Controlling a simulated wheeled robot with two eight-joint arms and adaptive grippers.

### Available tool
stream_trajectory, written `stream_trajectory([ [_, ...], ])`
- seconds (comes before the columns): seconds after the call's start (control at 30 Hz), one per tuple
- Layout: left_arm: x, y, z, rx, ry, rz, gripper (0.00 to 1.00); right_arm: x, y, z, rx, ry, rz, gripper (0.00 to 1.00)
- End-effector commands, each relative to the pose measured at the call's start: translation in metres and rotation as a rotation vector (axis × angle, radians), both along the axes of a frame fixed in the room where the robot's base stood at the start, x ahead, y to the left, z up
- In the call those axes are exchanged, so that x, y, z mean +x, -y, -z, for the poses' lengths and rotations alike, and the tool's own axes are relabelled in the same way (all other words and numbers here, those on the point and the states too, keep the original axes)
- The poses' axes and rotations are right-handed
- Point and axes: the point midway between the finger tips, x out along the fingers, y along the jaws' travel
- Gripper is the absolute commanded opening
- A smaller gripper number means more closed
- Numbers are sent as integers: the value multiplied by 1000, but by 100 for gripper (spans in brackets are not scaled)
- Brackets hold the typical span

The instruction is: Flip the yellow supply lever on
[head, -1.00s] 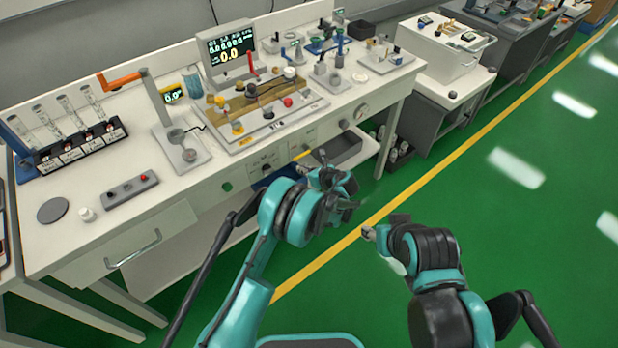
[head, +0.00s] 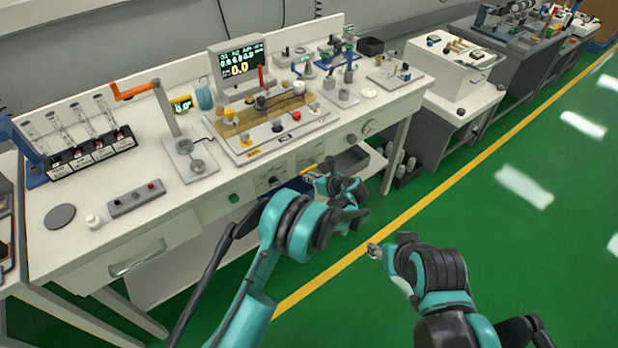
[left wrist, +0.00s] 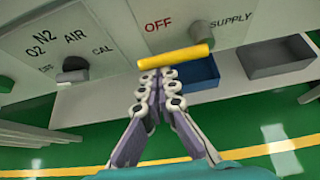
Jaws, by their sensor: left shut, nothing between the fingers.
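The yellow supply lever (left wrist: 175,57) lies nearly level across the white front panel in the left wrist view, its right end a little higher. In the head view my left gripper (head: 316,176) is at the bench front, where the lever is mostly hidden. My right gripper (head: 374,250) is over the green floor, away from the bench; its fingers are unclear.
A black knob (left wrist: 73,70) with CAL beside it is on the panel to the left. A blue bin (left wrist: 195,76) and a dark grey bin (left wrist: 277,60) sit below the panel. The bench top (head: 85,255) carries instruments. The floor around my right arm is clear.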

Motion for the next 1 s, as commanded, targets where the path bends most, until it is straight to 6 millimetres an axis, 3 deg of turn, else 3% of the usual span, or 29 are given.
stream_trajectory([
  [0.47,0,0,-7,91,-66,1,0,0,0,0,0,0,0,48],
  [0.63,1,1,-13,178,-129,1,0,0,0,-1,0,0,0,48],
  [1.0,2,3,-32,173,-126,1,0,0,0,-5,0,0,0,48],
])
